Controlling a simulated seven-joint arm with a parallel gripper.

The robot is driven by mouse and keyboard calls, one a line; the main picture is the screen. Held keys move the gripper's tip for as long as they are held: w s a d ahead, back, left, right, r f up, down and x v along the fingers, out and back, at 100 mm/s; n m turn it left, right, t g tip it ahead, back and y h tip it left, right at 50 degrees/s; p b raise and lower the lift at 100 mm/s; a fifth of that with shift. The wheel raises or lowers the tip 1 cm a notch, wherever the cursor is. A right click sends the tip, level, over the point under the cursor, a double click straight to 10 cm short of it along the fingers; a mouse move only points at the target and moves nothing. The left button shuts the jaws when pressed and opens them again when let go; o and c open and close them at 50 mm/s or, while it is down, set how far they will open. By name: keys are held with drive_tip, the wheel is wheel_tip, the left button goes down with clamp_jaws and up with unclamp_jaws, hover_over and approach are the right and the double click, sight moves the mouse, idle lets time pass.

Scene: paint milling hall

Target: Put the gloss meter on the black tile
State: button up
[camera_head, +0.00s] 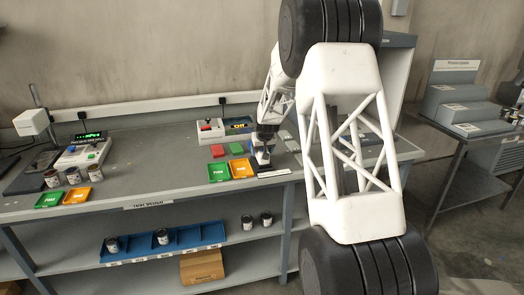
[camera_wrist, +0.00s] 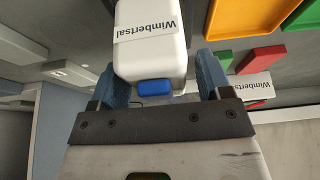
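The gloss meter, seemingly the white block with a blue button and "Wimbertsal" label (camera_wrist: 150,45), stands at the top middle of the wrist view. My gripper (camera_wrist: 157,85) has its two blue fingers apart on either side of it. A narrow gap shows between the block and the right finger, so the gripper looks open around it. In the head view my gripper (camera_head: 264,135) is low over the bench, and the block (camera_head: 262,156) is small beneath it. I cannot make out a black tile; the gripper and block hide part of the bench.
Green (camera_head: 218,171) and orange (camera_head: 241,168) trays lie left of the gripper, with red (camera_head: 217,150) and green (camera_head: 236,148) tiles behind. A boxed instrument (camera_head: 210,130) stands at the back. Cans and a scale occupy the bench's left.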

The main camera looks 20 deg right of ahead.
drive_tip(key=shift+r, duration=0.15)
drive_tip(key=v, duration=1.2)
idle(0.5)
idle(0.6)
drive_tip(key=s+a+r, duration=0.2)
drive_tip(key=s+r, duration=0.2)
drive_tip(key=s, duration=0.6)
drive_tip(key=s+a+r+g, duration=0.15)
drive_tip(key=s+r, duration=0.25)
drive_tip(key=s, duration=0.6)
drive_tip(key=s+a+r+t, duration=0.1)
drive_tip(key=s+a+r, duration=0.2)
drive_tip(key=s, duration=0.7)
drive_tip(key=s+a+f, duration=0.1)
drive_tip(key=s+f, duration=0.1)
drive_tip(key=s, duration=1.4)
drive_tip(key=s+a+f+g, duration=0.1)
drive_tip(key=s+a+f, duration=0.1)
drive_tip(key=s, duration=1.3)
drive_tip(key=shift+s, duration=0.4)
